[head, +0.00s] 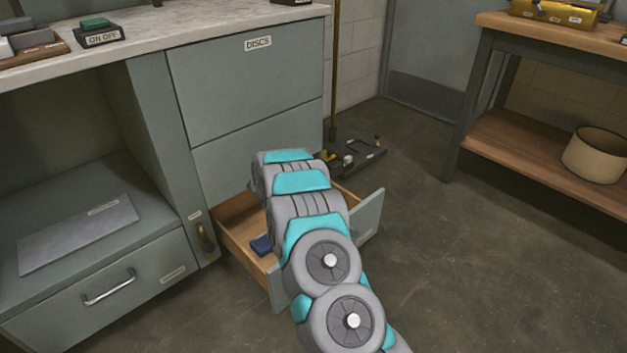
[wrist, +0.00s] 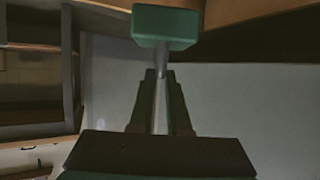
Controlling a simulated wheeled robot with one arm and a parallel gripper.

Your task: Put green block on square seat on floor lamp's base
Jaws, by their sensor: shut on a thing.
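My gripper (wrist: 160,76) is shut on the grey stem of a green block (wrist: 166,26) in the wrist view. The block sits beyond the fingertips, near the top edge of that view. In the head view my arm hides the gripper and this block. The floor lamp's dark base (head: 362,156) stands on the floor beyond the drawer, with a tall brown pole (head: 335,70) rising from its left part. Small yellow and white pieces show on the base. The square seat cannot be made out clearly.
An open drawer (head: 369,220) with a blue block (head: 262,245) in it lies under my arm. A green piece (head: 94,23) sits on the ON OFF box on the counter. A workbench (head: 540,35) stands right. The floor between is clear.

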